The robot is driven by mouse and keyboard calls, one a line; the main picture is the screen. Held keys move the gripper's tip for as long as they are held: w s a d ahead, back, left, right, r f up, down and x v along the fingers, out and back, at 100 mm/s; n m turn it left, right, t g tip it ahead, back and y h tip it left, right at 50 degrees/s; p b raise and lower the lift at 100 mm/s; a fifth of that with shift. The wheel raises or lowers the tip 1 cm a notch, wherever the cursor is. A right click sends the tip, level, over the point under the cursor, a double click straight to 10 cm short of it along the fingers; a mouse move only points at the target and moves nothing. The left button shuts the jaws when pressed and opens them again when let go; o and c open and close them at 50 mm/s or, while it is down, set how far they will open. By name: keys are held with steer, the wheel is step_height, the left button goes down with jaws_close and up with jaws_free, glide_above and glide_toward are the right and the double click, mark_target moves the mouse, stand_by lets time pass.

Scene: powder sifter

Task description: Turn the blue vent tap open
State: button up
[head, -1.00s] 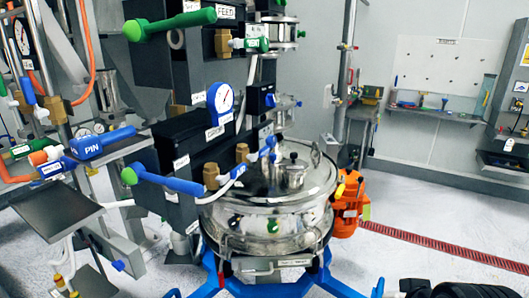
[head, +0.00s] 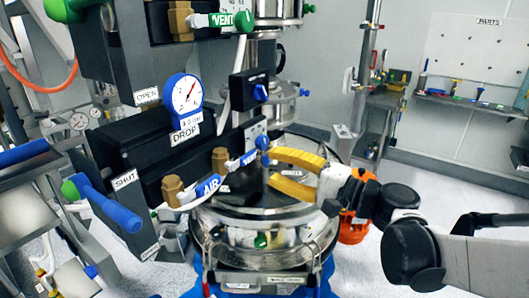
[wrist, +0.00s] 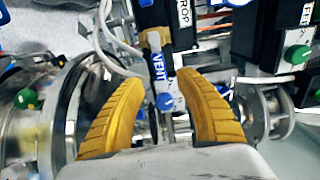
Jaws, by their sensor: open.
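The blue vent tap (head: 254,152) is a short blue lever labelled VENT with a round blue knob at its end, on a brass valve body at the front of the black DROP box (head: 138,140). In the wrist view the blue vent tap (wrist: 161,80) points down between my fingers, its knob between the yellow pads with a gap on both sides. My gripper (head: 268,170) has yellow fingers, is open, and reaches in from the right to the knob. It also shows in the wrist view (wrist: 160,95). I cannot see any contact.
A blue AIR tap (head: 208,187) sits just left of the vent tap. A green VENT tap (head: 240,20) is above, and a white hose runs near it. The steel sifter vessel (head: 262,232) lies below my fingers. A blue-rimmed gauge (head: 184,95) stands upper left.

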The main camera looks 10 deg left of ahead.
mark_target(252, 158)
steer(key=b+x, duration=0.1)
steer(key=x, duration=0.6)
steer(key=shift+w+a, duration=0.15)
steer(key=shift+a, duration=0.15)
jaws_close()
